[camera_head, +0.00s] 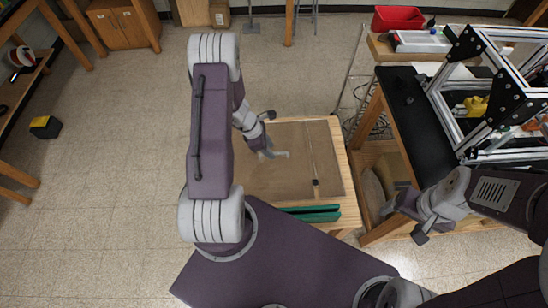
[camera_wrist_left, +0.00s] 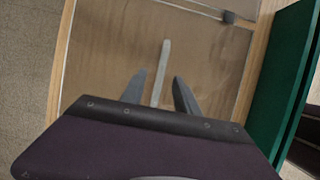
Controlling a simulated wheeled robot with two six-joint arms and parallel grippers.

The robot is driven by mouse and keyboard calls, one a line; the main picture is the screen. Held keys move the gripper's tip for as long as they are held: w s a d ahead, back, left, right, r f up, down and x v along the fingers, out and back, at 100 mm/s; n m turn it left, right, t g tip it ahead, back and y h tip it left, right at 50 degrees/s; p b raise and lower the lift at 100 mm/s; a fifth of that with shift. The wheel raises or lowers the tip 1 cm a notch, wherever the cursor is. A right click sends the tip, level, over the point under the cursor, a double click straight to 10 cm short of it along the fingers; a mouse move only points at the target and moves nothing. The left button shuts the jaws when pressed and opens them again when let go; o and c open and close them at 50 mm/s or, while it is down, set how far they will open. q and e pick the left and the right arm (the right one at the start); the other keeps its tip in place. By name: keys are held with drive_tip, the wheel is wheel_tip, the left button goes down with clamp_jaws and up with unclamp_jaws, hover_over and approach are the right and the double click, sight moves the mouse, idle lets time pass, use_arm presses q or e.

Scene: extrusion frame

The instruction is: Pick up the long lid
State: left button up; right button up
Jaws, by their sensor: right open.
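A wooden-edged box or table (camera_head: 347,160) carries a brown, glassy-looking top in two panels. The larger left panel (camera_head: 295,180) appears to be the long lid; in the left wrist view it is the broad brown pane (camera_wrist_left: 110,50). A light grey strip (camera_wrist_left: 164,65) lies over this pane. My left gripper (camera_head: 272,152) is above the panel. Its two fingers (camera_wrist_left: 159,92) are apart, with the grey strip showing between them; I cannot tell whether they touch it. My right gripper (camera_head: 408,216) is open and empty, right of the box.
A small dark block (camera_wrist_left: 229,17) sits at the seam between the panels. A green bin (camera_head: 312,214) stands along the near edge. A black-topped bench (camera_head: 405,95) with a metal extrusion frame (camera_head: 482,75) is at the right. Open floor lies to the left.

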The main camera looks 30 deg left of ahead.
use_arm(q)
drive_tip(key=x, duration=0.4)
drive_tip(key=shift+d, duration=0.15)
drive_tip(key=shift+w, duration=0.1)
clamp_jaws()
idle(1.0)
